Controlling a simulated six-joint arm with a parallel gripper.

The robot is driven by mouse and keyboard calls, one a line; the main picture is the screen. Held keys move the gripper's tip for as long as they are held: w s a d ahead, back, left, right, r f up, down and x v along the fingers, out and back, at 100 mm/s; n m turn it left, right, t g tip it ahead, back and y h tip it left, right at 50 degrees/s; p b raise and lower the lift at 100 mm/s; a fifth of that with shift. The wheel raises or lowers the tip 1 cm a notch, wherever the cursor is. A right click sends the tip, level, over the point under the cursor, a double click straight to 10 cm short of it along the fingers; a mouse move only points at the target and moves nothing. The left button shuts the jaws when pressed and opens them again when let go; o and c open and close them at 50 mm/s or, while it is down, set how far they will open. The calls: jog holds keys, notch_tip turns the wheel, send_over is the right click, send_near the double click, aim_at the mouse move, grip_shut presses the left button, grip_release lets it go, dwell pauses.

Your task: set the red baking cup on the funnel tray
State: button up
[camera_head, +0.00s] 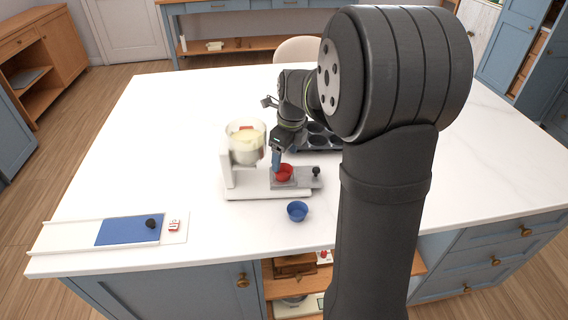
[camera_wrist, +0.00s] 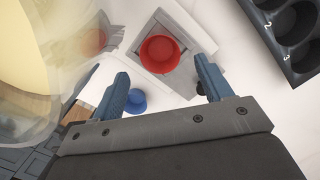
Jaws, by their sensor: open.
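The red baking cup (camera_head: 285,173) sits upright on the grey square funnel tray (camera_head: 275,184) under the white dispenser with its clear hopper (camera_head: 246,150). In the wrist view the red cup (camera_wrist: 160,58) lies within the raised rim of the tray (camera_wrist: 148,31). My gripper (camera_head: 277,158) is above the tray, close to the cup. The wrist view shows my gripper (camera_wrist: 163,80) open, with its two blue fingers apart and nothing between the tips. The cup is ahead of the fingertips; whether either finger touches it cannot be told.
A blue cup (camera_head: 297,212) stands on the white counter in front of the dispenser. A dark muffin tin (camera_head: 326,144) with numbered wells is behind the tray. A black knob (camera_head: 316,171) is at the right. A sliding board (camera_head: 128,231) lies front left.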

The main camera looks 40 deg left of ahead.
aim_at(284, 166)
notch_tip(284, 166, up, 8)
jog(key=d, duration=0.1)
jog(key=shift+f, duration=0.25)
jog(key=f, duration=0.4)
jog(key=a+f, duration=0.1)
jog(key=f, duration=0.7)
jog(key=shift+a+f, duration=0.15)
jog(key=shift+a, duration=0.1)
notch_tip(284, 166, up, 2)
jog(key=shift+r, duration=1.05)
